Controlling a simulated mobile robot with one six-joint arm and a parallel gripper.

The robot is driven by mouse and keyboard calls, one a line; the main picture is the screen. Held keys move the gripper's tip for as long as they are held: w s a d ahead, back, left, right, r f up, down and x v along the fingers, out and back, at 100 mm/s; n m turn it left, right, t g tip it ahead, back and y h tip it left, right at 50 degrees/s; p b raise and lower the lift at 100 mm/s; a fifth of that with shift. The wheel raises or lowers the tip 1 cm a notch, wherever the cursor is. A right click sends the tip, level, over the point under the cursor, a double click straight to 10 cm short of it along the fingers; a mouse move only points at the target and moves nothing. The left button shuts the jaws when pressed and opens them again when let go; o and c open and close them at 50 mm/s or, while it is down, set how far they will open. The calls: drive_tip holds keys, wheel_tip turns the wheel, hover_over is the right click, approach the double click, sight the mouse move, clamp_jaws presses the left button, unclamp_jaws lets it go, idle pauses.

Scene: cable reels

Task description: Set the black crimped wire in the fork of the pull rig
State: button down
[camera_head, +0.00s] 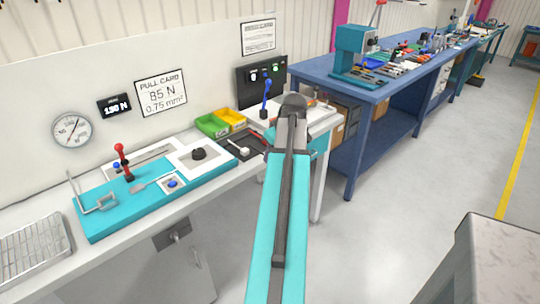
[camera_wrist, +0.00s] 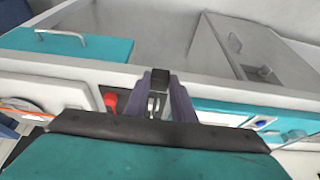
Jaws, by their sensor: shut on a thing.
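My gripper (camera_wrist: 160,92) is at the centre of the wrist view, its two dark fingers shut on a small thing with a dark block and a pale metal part. I take this to be the black crimped wire (camera_wrist: 157,104); most of it is hidden. In the head view my arm's dark end covers the fingertips. The pull rig (camera_head: 105,222) is the teal base on the bench at left, with a red-knobbed lever, a bent metal handle and a flat metal piece. I cannot tell which part is its fork. My gripper is to the right of the rig, apart from it.
A wire basket (camera_head: 36,246) stands left of the rig. Green (camera_head: 211,126) and yellow (camera_head: 231,117) bins and a dark tray (camera_head: 246,146) stand to its right. A blue-handled lever (camera_head: 266,97) rises beside my arm. A blue workbench (camera_head: 365,90) is at the back right.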

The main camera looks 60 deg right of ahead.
idle(0.4)
drive_tip(key=shift+r+p, duration=1.7)
drive_tip(key=shift+r, duration=0.85)
drive_tip(key=shift+s, duration=0.1)
